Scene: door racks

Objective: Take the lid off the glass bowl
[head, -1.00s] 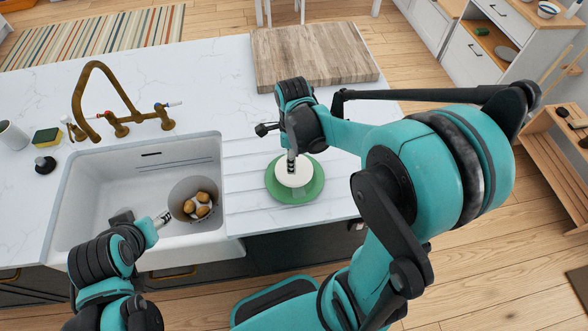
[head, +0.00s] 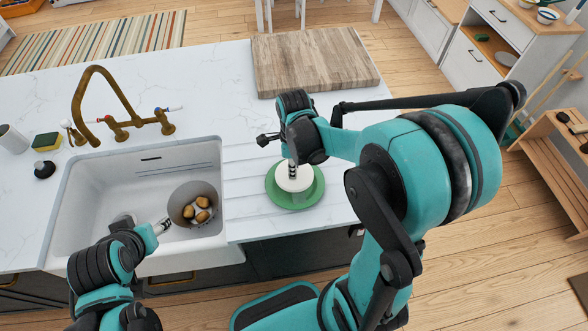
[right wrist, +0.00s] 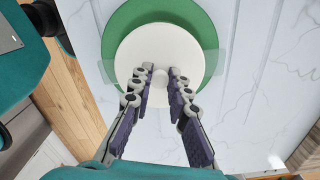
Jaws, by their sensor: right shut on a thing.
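The round white lid (head: 303,185) lies over a wide green disc (head: 312,193) on the counter right of the sink. In the right wrist view the lid (right wrist: 135,60) has a small pale knob (right wrist: 160,77) at its centre. Faint clear glass (right wrist: 216,66) sticks out at both sides of the lid; the rest of the bowl is hidden. My right gripper (head: 293,173) reaches down onto the lid, and its fingers (right wrist: 160,80) are shut on the knob. My left gripper (head: 162,226) hangs over the sink's front right; its finger opening is unclear.
The white sink (head: 100,200) holds a grey pot (head: 181,194) with several brown potatoes, close to my left gripper. A brass tap (head: 85,90) stands behind it. A wooden board (head: 310,60) lies at the back of the counter. Counter left of the lid is clear.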

